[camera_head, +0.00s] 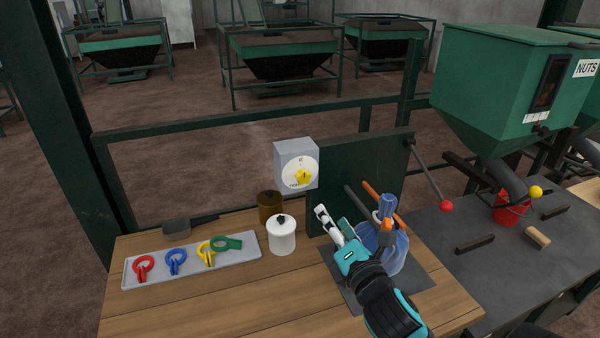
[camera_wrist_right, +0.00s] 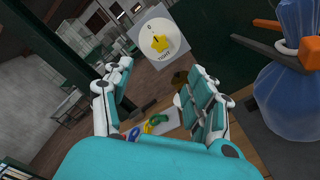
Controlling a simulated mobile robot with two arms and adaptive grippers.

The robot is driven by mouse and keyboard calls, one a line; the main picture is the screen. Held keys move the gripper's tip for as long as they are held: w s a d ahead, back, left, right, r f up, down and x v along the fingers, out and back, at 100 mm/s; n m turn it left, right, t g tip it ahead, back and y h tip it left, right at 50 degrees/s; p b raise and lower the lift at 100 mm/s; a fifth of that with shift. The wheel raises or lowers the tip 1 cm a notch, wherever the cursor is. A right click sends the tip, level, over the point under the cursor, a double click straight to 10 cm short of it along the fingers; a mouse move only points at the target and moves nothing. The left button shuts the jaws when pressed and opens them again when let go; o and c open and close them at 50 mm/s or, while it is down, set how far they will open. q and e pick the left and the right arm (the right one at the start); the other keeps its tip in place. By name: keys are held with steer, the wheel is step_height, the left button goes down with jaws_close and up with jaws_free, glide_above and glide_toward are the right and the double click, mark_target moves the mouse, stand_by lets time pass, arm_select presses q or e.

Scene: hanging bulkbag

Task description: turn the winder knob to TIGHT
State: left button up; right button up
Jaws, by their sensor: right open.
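The winder knob (camera_head: 303,177) is yellow and sits on a round white dial on a grey box (camera_head: 283,151) fixed to the green panel. It also shows in the right wrist view (camera_wrist_right: 160,43), where the dial reads TIGHT below the knob; its exact pointing is too small to tell. My right gripper (camera_head: 333,219) is open and empty, in front of the panel, below and right of the knob. In the wrist view the knob lies beyond the gap between its fingers (camera_wrist_right: 160,70), apart from them. My left gripper is not in view.
A blue translucent bag (camera_head: 397,248) hangs by grey and orange prongs (camera_head: 380,200), close right of my gripper. A white jar (camera_head: 282,238) and brown jar (camera_head: 269,206) stand left. A grey tray (camera_head: 190,262) holds coloured clips. A red-ended lever (camera_head: 430,179) sticks out right.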

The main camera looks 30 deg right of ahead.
steer(key=x, duration=0.2)
steer(key=p, duration=0.2)
glide_toward(304, 179)
steer(key=x, duration=0.2)
steer(key=p+x, duration=0.1)
steer(key=x, duration=0.3)
steer(key=shift+w+d+r, duration=0.15)
steer(key=shift+w, duration=0.2)
steer(key=shift+x, duration=1.15)
steer(key=shift+w, duration=0.4)
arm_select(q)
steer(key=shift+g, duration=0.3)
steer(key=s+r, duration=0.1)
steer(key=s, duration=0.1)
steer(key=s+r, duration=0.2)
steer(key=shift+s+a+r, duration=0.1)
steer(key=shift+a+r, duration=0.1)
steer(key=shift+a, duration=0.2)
arm_select(e)
steer(key=shift+d, duration=0.1)
steer(key=c, duration=1.2)
